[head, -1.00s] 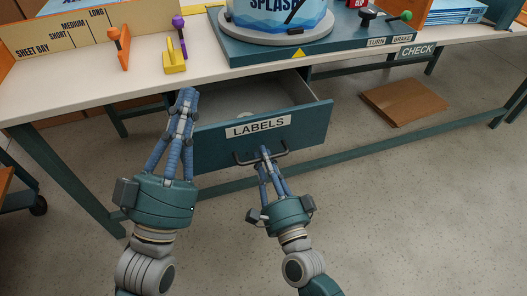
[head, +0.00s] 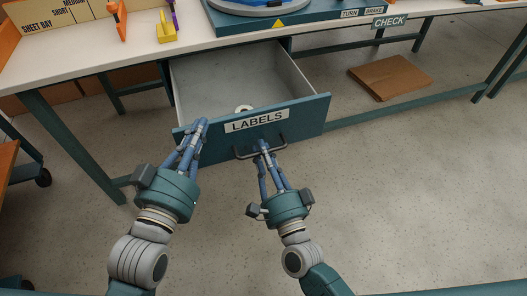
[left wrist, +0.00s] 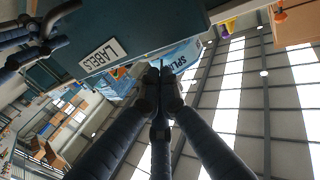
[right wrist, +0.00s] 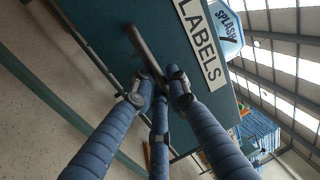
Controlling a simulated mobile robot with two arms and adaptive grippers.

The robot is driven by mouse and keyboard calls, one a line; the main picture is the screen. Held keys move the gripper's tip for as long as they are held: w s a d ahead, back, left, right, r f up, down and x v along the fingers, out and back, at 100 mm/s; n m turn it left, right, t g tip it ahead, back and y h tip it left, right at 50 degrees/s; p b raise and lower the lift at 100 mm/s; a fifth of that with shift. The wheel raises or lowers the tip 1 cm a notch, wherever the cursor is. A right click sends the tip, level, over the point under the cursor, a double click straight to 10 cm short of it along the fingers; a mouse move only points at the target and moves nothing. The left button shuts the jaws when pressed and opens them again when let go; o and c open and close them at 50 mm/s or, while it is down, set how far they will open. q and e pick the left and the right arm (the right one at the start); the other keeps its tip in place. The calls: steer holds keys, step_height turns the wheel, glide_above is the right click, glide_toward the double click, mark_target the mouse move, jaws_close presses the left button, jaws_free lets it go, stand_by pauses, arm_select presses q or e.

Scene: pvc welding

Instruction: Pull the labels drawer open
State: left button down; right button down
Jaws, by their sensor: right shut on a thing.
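The labels drawer (head: 303,114) is a teal-fronted drawer under the bench, standing well open with its grey inside showing. A white roll (head: 243,109) lies in it, partly hidden by the front. My right gripper (head: 263,146) is shut on the drawer's dark bar handle (head: 283,143); the handle also shows between the fingers in the right wrist view (right wrist: 148,52). My left gripper (head: 200,124) is at the left end of the drawer front, not on the handle. Its fingertips are close together in the left wrist view (left wrist: 158,75), with nothing seen between them.
The white bench top (head: 150,45) carries a yellow stand (head: 166,30), an orange tool (head: 117,18) and a teal turntable base (head: 300,22). The floor in front of the drawer is clear.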

steer(key=shift+r, duration=0.1)
steer(key=c, duration=1.8)
jaws_free()
steer(key=shift+o, duration=0.2)
steer(key=v, duration=1.2)
